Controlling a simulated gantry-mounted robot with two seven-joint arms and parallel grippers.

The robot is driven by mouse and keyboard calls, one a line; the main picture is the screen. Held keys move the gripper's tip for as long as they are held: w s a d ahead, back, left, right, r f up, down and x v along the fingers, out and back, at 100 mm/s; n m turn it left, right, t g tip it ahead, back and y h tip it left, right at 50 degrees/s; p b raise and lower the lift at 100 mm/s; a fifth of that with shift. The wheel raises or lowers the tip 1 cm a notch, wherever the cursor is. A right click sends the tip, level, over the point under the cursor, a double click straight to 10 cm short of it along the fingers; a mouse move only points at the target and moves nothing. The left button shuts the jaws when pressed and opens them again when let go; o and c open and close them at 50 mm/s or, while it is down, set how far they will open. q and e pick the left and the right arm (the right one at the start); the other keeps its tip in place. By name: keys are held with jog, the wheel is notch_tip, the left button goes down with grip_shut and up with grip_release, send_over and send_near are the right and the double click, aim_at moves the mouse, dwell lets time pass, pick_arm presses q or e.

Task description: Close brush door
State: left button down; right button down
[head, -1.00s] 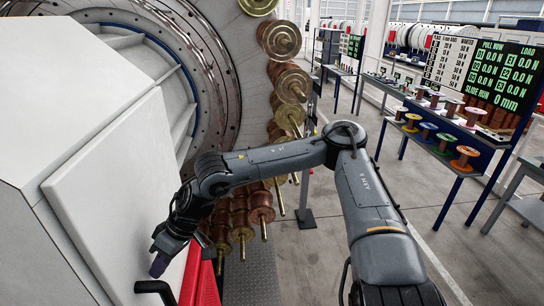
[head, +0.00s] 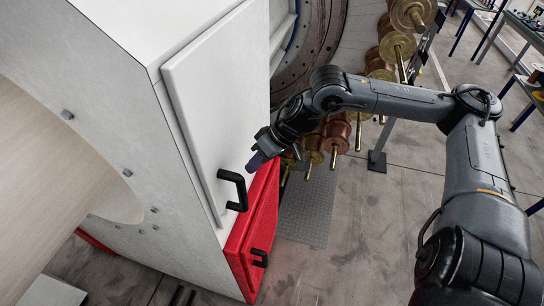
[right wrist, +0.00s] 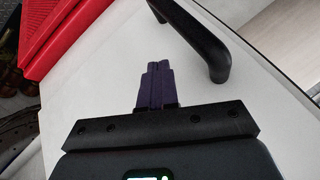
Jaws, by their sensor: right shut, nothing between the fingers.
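The brush door appears to be the white panel (head: 205,100) on the white cabinet's side in the head view. It lies close along the cabinet face; I cannot tell whether it is fully shut. Its black bar handle (head: 234,190) is near its lower end. My right gripper (head: 257,160) is just above and right of the handle, with its purple fingers together and empty. In the right wrist view the shut fingers (right wrist: 157,86) point across the white surface, and the handle (right wrist: 203,40) is ahead and to the right, apart from them. My left gripper is out of view.
A red panel (head: 258,225) with its own black handle (head: 260,258) is below the white door. Copper and brass spools (head: 335,135) hang behind my right arm. A large tan drum (head: 55,130) is at the left. Floor is open at lower middle.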

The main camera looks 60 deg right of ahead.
jog(key=s+a+r+b, duration=0.2)
jog(key=s+r+b, duration=0.25)
jog(key=r, duration=0.25)
jog(key=s+a+f+m+g+y+p, duration=0.1)
jog(key=s+a+f+g+y+p, duration=0.4)
jog(key=a+f, duration=0.7)
jog(key=a+f+m+t+p, duration=0.3)
jog(key=a+f+t, duration=0.1)
jog(key=a+t, duration=0.6)
jog(key=s+d+f+n+g+h, duration=0.6)
jog(key=s+d+f+g+h, duration=0.1)
jog(key=d+h, duration=0.1)
jog(key=shift+s+d+f+n+h+p, duration=0.2)
jog(key=shift+s+f+n+h+p, duration=0.15)
jog(key=shift+h, duration=0.35)
